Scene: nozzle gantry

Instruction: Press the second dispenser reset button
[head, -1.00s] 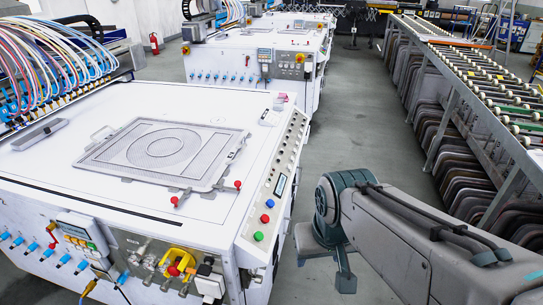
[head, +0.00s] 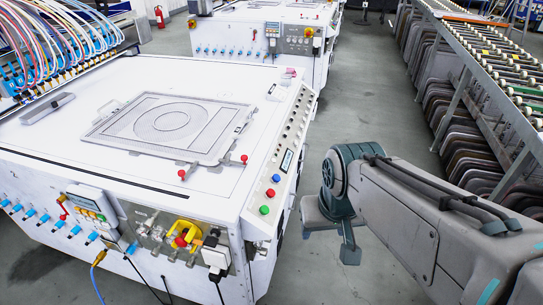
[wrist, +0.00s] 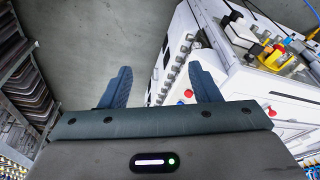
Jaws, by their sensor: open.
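The white machine (head: 230,85) nearest me has a sloped control strip (head: 274,165) on its right edge. I cannot read any labels, so I cannot tell which is the second dispenser reset button. In the wrist view the row of buttons (wrist: 170,76) runs beyond and between my fingers. My gripper (wrist: 161,88) is open and empty, apart from the strip.
A yellow fitting with a red knob (head: 182,240) and hoses sit on the machine's front. More white machines (head: 265,42) stand behind. A roller rack (head: 490,80) with stacked panels stands at right. Grey floor (head: 375,110) is clear between.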

